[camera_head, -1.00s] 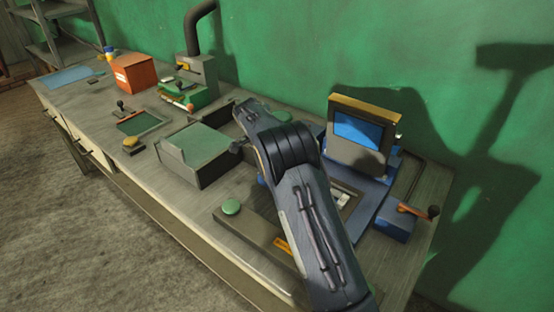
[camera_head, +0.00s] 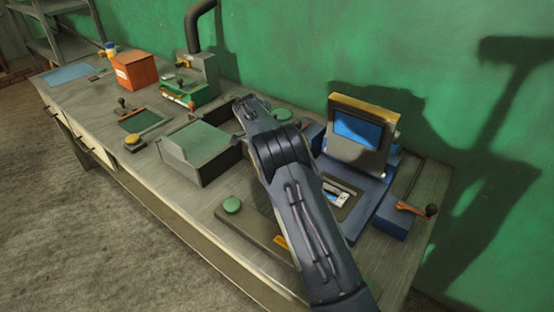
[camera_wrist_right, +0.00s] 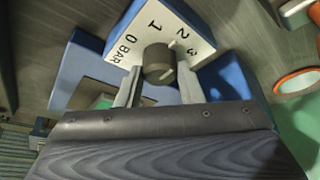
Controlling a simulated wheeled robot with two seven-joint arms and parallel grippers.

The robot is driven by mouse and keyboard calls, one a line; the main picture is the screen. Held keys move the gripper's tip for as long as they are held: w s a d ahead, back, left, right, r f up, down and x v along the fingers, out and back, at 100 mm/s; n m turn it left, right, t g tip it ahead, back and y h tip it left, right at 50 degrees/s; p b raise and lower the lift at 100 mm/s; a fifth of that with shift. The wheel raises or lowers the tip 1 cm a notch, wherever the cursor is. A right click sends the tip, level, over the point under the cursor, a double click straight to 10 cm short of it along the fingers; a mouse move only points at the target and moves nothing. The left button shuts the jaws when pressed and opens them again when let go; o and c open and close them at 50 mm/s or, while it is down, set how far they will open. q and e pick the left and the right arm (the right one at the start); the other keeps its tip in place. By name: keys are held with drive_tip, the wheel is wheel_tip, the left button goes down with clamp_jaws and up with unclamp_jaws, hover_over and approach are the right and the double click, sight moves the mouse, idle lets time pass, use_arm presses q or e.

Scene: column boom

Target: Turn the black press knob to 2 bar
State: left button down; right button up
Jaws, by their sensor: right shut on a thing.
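The black press knob (camera_wrist_right: 158,60) shows in the right wrist view, in front of a white dial plate (camera_wrist_right: 120,48) marked 0 BAR, 1, 2 and 3. The plate sits on a blue housing (camera_wrist_right: 88,62). My right gripper (camera_wrist_right: 158,76) has a finger on each side of the knob and is shut on it. In the head view my right arm hides the knob and the gripper. My left gripper is not in view.
A blue machine with a screen (camera_head: 358,128) stands right of my arm, with an orange-handled crank (camera_head: 412,208) beside it. A grey box (camera_head: 203,155) lies left of my arm. A green button (camera_head: 231,205) is near the bench front. An orange box (camera_head: 135,70) stands farther back.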

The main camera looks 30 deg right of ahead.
drive_tip(key=o, duration=1)
drive_tip(key=v, duration=0.7)
drive_tip(key=shift+a+r, duration=0.15)
drive_tip(key=shift+r, duration=0.2)
